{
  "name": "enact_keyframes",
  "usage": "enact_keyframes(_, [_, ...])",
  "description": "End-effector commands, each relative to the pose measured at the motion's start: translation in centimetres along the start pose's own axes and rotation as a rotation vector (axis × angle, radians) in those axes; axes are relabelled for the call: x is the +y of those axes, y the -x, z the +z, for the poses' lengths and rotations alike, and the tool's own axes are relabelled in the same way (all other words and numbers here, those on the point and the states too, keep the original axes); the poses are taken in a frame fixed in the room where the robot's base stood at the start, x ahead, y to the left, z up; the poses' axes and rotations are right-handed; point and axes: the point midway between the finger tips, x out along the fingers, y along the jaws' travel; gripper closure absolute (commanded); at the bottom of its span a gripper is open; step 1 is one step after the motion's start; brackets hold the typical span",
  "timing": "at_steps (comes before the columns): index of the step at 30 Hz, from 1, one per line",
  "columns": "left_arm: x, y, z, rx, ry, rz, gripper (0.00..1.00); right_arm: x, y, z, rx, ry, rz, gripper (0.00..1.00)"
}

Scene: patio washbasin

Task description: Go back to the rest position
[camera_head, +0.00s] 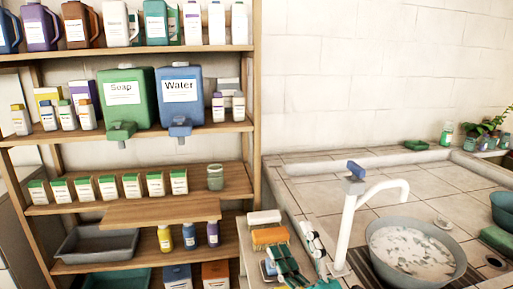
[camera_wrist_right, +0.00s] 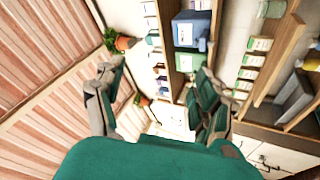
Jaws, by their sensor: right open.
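My right gripper (camera_head: 294,246) shows at the bottom middle of the head view, with teal and pale grey parts, in front of the small side surface beside the basin counter. In the right wrist view the right gripper (camera_wrist_right: 160,80) has its two fingers spread wide, with nothing between them. The shelf rack shows beyond the fingers there. My left gripper is in neither view.
A wooden rack (camera_head: 128,136) at left holds a green soap dispenser (camera_head: 124,100), a blue water dispenser (camera_head: 178,98) and many bottles. An orange sponge (camera_head: 269,236) lies near my right gripper. A white tap (camera_head: 347,226) and a grey basin (camera_head: 450,263) stand at right.

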Motion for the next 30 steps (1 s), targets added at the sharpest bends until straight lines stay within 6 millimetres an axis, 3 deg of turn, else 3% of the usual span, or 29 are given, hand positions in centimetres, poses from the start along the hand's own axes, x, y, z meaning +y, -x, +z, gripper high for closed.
enact_keyframes(1, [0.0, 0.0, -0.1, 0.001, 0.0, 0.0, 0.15, -1.3, 1.8, 3.2, -0.154, -0.107, -0.052, 0.28])
enact_keyframes(3, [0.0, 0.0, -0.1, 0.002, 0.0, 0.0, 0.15, -3.4, 4.8, 7.2, -0.362, -0.246, -0.124, 0.28])
enact_keyframes(6, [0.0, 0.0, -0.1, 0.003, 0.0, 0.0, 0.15, -6.8, 10.3, 11.3, -0.642, -0.425, -0.235, 0.28])
enact_keyframes(9, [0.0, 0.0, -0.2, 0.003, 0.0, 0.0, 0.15, -10.1, 16.7, 13.4, -0.899, -0.579, -0.351, 0.28])
enact_keyframes(15, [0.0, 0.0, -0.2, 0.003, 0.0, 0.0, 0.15, -13.9, 27.3, 13.2, -1.267, -0.777, -0.542, 0.28])
enact_keyframes(21, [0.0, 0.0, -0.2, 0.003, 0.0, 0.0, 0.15, -15.4, 34.8, 11.0, -1.514, -0.889, -0.689, 0.28])
enact_keyframes(26, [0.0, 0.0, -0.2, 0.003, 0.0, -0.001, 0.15, -15.5, 39.7, 8.7, -1.678, -0.953, -0.798, 0.28])
enact_keyframes(30, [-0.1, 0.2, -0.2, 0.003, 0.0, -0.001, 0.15, -19.1, 40.2, 10.4, -1.685, -0.946, -0.808, 0.28])
